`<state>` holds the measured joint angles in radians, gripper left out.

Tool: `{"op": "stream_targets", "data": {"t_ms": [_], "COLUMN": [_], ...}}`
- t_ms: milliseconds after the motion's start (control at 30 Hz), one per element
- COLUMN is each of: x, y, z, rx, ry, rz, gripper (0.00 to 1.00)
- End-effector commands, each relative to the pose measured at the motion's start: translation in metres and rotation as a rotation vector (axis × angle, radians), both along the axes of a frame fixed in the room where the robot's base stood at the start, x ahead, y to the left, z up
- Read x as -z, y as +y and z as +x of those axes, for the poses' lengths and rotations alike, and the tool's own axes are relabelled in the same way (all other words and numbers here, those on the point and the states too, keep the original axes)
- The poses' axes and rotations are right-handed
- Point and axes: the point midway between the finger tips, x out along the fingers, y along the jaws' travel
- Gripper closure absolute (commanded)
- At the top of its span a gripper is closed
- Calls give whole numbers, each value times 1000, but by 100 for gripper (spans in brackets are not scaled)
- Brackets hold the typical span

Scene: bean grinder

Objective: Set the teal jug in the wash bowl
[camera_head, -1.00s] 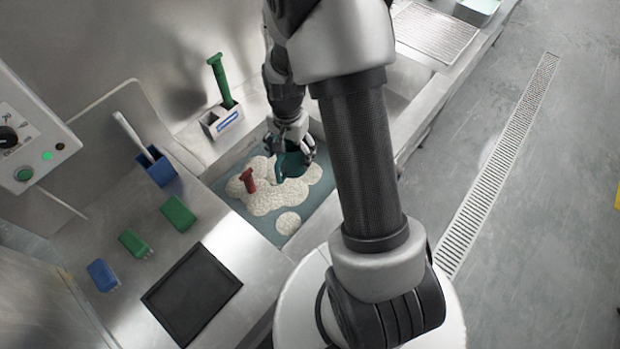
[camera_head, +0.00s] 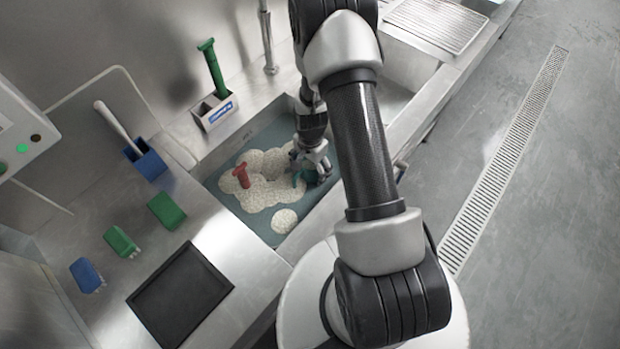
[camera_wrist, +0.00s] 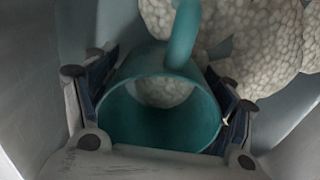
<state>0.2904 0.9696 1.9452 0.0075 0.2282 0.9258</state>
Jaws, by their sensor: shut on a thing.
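The wash bowl (camera_head: 232,208) is a sunken basin with a blue-grey floor, partly covered by pale foam (camera_head: 266,193). The teal jug (camera_wrist: 160,118) sits between my gripper's fingers in the wrist view, with its open mouth toward the camera and its handle at the top. In the head view only a bit of teal (camera_head: 299,180) shows beside my gripper (camera_head: 312,172), over the right part of the bowl. My gripper is shut on the jug. The jug's base is hidden, so I cannot tell whether it touches the bowl's floor.
A red-handled tool (camera_head: 241,175) stands in the foam left of my gripper. A white holder (camera_head: 217,113) with a green brush (camera_head: 212,65) stands behind the bowl. A blue holder (camera_head: 150,163), green and blue brushes and a black tray (camera_head: 180,296) lie to the left.

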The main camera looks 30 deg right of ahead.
Motion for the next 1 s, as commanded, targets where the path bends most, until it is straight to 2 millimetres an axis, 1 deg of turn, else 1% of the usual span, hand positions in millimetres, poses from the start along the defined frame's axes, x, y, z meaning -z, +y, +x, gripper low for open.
{"op": "stream_targets", "data": {"t_ms": [33, 167, 233, 400, 467, 733, 867, 900, 1000], "x": [7, 13, 20, 47, 53, 53, 58, 57, 57], "y": [0, 0, 0, 0, 0, 0, 0, 0, 0], "z": [0, 1, 0, 0, 0, 1, 0, 0, 0], "rx": [0, 0, 0, 0, 0, -1, -1, -1, -1], "ry": [0, -1, 0, 1, 0, -1, -1, -1, -1], "rz": [0, -1, 0, 1, 0, -1, -1, 0, 0], "gripper": [63, 63, 63, 63, 63, 63, 63, 22, 15]}}
